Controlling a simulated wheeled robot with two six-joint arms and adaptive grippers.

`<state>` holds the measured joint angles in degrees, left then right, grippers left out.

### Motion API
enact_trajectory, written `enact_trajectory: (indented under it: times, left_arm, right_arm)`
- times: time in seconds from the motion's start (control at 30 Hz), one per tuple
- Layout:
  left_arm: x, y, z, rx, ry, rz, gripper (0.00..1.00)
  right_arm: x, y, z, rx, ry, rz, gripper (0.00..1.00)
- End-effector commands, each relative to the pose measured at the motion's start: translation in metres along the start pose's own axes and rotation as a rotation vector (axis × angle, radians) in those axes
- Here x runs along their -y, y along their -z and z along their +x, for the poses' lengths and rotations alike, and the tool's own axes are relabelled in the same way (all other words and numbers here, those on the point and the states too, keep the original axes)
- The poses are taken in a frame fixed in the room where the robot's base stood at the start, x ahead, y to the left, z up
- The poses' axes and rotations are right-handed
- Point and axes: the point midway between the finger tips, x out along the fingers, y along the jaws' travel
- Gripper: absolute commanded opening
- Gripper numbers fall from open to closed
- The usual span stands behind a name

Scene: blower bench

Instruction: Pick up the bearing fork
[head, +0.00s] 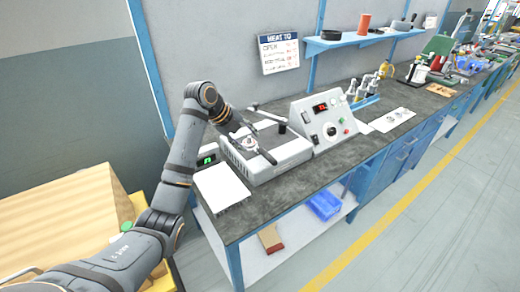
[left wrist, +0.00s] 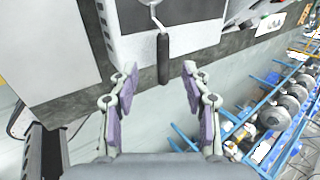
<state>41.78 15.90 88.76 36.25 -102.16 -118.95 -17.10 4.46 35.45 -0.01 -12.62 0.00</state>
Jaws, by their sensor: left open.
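The bearing fork (left wrist: 163,58) shows in the left wrist view as a black handle with a thin metal rod running up from it onto the pale top of the bench unit. In the head view its dark handle (head: 268,157) juts toward the front edge of the grey-white heater (head: 288,154). My left gripper (head: 245,141) is above the heater's left part. In the left wrist view my left gripper (left wrist: 160,69) is open, with purple pads either side of the handle in the picture. No contact with the handle shows. The fork's head is mostly hidden. My right gripper is out of view.
A white box (head: 221,189) stands left of the heater, by a small green display (head: 207,160). A control panel (head: 326,118) rises behind on the right. A hinged bar with a black knob (head: 282,128) lies over the heater. The bench front strip is clear.

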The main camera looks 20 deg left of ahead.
Motion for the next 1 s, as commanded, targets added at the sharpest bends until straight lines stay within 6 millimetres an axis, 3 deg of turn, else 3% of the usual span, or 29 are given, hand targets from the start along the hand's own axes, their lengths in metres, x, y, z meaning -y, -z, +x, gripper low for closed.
enact_trajectory:
  times: [0.1, 0.17, 0.37, 0.5, 0.7, 0.9, 1.0]
  left_arm:
    - [0.001, 0.001, 0.021, -0.004, 0.000, -0.003, 0.48]
    - [0.001, 0.002, 0.027, -0.004, 0.000, -0.001, 0.48]
    - [0.000, 0.001, 0.034, -0.001, 0.000, -0.002, 0.48]
    - [0.001, 0.003, 0.056, -0.004, -0.001, -0.003, 0.48]
    - [0.000, 0.002, 0.082, -0.001, -0.001, -0.002, 0.48]
    - [0.000, 0.002, 0.084, 0.001, 0.001, -0.001, 0.48]
    - [0.000, 0.002, 0.084, 0.001, 0.000, -0.001, 0.37]
  right_arm:
    - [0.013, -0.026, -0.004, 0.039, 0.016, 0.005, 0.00]
    - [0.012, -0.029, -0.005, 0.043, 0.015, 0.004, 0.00]
    - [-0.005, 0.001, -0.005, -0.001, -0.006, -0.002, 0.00]
    - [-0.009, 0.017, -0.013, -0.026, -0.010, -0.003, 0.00]
    - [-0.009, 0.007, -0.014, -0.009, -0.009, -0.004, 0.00]
    - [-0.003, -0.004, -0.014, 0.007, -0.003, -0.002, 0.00]
    - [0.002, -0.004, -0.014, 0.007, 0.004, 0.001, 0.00]
